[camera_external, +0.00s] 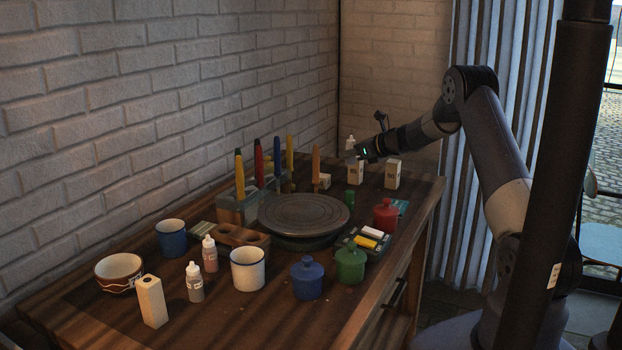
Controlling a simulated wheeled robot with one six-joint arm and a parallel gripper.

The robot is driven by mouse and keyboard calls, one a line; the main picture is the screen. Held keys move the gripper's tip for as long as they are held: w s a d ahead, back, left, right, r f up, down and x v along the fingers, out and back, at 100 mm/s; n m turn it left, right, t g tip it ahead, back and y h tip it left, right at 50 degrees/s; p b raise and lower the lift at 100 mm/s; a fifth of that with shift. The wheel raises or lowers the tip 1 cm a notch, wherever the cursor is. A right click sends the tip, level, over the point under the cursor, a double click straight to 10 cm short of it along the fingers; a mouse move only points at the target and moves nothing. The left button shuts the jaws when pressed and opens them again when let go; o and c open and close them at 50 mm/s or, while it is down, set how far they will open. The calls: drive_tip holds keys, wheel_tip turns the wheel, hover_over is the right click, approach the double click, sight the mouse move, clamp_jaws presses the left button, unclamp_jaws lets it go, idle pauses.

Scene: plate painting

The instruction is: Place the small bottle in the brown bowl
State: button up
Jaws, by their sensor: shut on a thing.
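My gripper (353,153) is at the back right of the table, raised above it. It is shut on a small white bottle (350,142), whose pale top shows beside the fingers; the fingers are small and dark here. The brown bowl (118,284), with a white wavy band and pale inside, stands at the front left of the table, far from my gripper. Two other small bottles with white caps stand right of the bowl: a grey one (195,288) and a pinkish one (210,260).
A dark turntable (303,213) fills the table's middle, with upright coloured tools (258,163) behind it. White boxes (392,175) stand below and beside my gripper. A tall pale box (152,302), white cup (247,272), blue cup (171,240) and lidded pots (307,280) crowd the front.

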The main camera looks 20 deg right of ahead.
wheel_tip(320, 180, up, 16)
drive_tip(key=r, duration=0.1)
drive_tip(key=a+n+g+y+p, duration=0.2)
drive_tip(key=a, duration=1.3)
drive_tip(key=n+g+y+p, duration=0.4)
drive_tip(key=n+g+p, duration=0.1)
drive_tip(key=n+g, duration=0.2)
hover_over(96, 267)
drive_tip(key=d, duration=0.5)
drive_tip(key=f+b, duration=0.3)
drive_tip(key=f, duration=0.4)
drive_tip(key=f+b, duration=0.2)
drive_tip(key=f, duration=0.6)
drive_tip(key=f+b, duration=0.3)
drive_tip(key=f, duration=0.5)
drive_tip(key=shift+s+a+b, duration=0.1)
drive_tip(key=shift+s+b, duration=0.25)
drive_tip(key=shift+s, duration=0.05)
